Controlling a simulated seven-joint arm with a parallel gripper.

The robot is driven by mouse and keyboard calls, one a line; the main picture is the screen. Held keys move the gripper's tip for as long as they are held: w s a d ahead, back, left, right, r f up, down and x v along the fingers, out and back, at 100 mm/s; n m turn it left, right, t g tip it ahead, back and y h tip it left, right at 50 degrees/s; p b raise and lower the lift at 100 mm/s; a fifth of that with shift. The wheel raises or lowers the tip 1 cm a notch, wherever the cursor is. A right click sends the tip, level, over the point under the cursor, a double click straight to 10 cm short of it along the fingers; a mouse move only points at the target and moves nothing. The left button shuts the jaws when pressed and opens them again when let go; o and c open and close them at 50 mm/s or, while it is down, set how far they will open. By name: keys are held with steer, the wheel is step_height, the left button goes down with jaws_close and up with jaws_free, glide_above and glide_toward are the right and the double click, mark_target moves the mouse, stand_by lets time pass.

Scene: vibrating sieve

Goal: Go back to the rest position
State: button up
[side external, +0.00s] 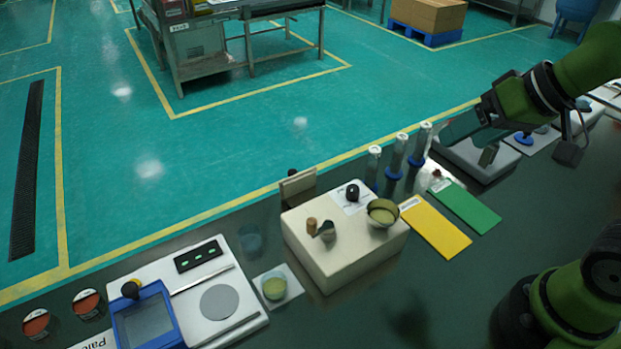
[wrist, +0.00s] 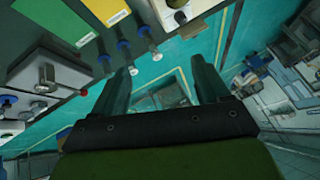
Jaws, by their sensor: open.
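My gripper (side external: 466,146) is raised above the right part of the dark bench in the side external view. Its two fingers are spread apart with nothing between them. In the wrist view the fingers of my gripper (wrist: 162,72) are also apart and empty, with the floor behind them. The cream box (side external: 345,262) stands in the middle of the bench, left of my gripper. A metal bowl (side external: 382,213) with yellowish contents sits on its top.
Three clear tubes (side external: 397,155) with blue bases stand upright just left of my gripper. A yellow card (side external: 436,228) and green card (side external: 466,208) lie flat nearby. A white scale-like device (side external: 190,268) stands at left. A grey-white device (side external: 470,160) is below my gripper.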

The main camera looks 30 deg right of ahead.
steer(key=shift+s+d+f+m+t, duration=0.3)
steer(key=shift+s+d+m, duration=0.3)
steer(key=shift+s+m, duration=0.1)
stand_by(0.3)
